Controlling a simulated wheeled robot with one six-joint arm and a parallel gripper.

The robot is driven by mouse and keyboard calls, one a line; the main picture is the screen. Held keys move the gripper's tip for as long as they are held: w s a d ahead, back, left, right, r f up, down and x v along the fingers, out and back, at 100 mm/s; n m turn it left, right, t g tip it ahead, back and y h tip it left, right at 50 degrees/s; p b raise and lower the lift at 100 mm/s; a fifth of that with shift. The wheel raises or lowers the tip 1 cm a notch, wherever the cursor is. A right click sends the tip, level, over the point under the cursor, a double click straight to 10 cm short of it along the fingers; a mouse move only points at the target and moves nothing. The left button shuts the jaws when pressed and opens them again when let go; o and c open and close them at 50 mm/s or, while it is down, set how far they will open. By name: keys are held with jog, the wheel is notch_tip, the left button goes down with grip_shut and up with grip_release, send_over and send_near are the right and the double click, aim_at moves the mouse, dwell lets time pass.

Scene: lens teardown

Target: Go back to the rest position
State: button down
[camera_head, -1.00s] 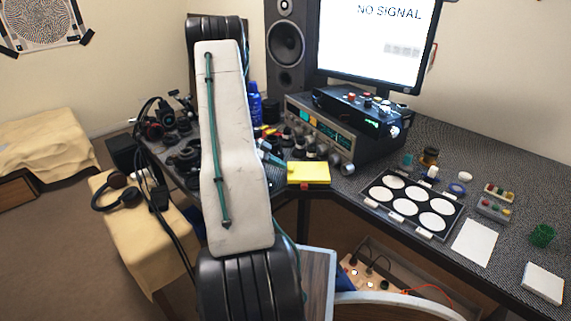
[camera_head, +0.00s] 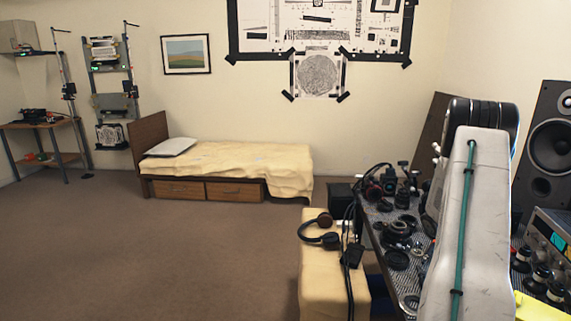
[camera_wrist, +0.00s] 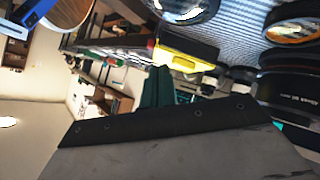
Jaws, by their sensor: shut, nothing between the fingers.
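In the wrist view, the dark green fingers of my gripper (camera_wrist: 158,88) stick up past a black-edged grey part of my own arm. They are shut with nothing between them. A yellow block (camera_wrist: 185,55) shows just beyond them, and I cannot tell if they touch it. In the head view, my white arm with its green cable stands upright at the right, over the end of the desk (camera_head: 385,235). My gripper is not visible in that view.
Camera and lens parts (camera_head: 398,228) crowd the desk beside my arm. A speaker (camera_head: 548,140) stands at the right edge. Headphones (camera_head: 320,236) lie on a cloth-covered bench (camera_head: 320,280). The carpet on the left is open up to the bed (camera_head: 250,165).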

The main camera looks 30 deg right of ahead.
jog(key=w+a+r+n+t, duration=0.2)
jog(key=w+a+r+n, duration=0.3)
jog(key=a, duration=0.5)
jog(key=w+a+r+n+t, duration=0.2)
jog(key=a+r+n, duration=0.5)
jog(key=a, duration=0.2)
jog(key=w+a+r+n+t, duration=0.2)
jog(key=w+a+r+n, duration=0.3)
jog(key=a, duration=0.5)
jog(key=s+a+r+n+t, duration=0.2)
jog(key=a+r+n, duration=0.1)
jog(key=a, duration=0.5)
jog(key=s+a+r+n+t, duration=0.2)
jog(key=a+r+n, duration=0.1)
jog(key=a, duration=0.5)
jog(key=s+a+r+n+t, duration=0.2)
jog(key=a+n, duration=0.3)
jog(key=a, duration=0.4)
jog(key=shift+s+r+t+y, duration=0.15)
jog(key=shift+r+t+y, duration=0.2)
jog(key=shift+r, duration=0.35)
